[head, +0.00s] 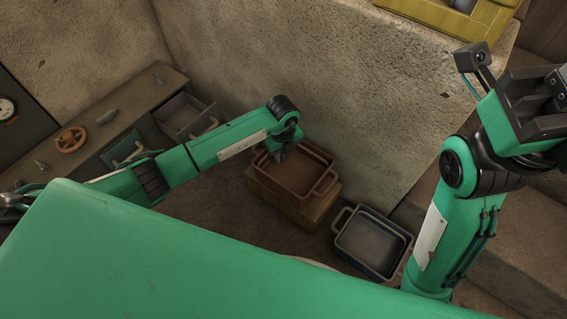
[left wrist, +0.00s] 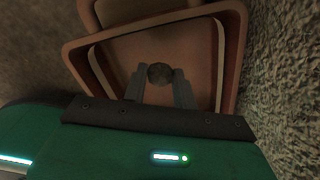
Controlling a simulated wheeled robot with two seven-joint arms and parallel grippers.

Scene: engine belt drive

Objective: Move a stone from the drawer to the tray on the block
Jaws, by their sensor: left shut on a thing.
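The brown tray (head: 322,185) sits on a wooden block (head: 300,212) against the stone wall. My left gripper (head: 282,152) is over the tray's back left part in the head view. In the left wrist view, a round dark stone (left wrist: 160,73) is between the fingertips of my left gripper (left wrist: 160,80), which is shut on it. The tray's floor and reddish walls (left wrist: 232,60) show behind the stone. The grey open drawer (head: 187,118) is in the bench at the left. The black end of my right arm (head: 540,125) is at the right edge; its fingers cannot be made out.
A grey two-handled tray (head: 372,243) stands on the floor to the right of the block. The bench (head: 95,125) at the left carries an orange handwheel (head: 70,140) and small metal parts. A yellow container (head: 445,15) is on a ledge at the top right.

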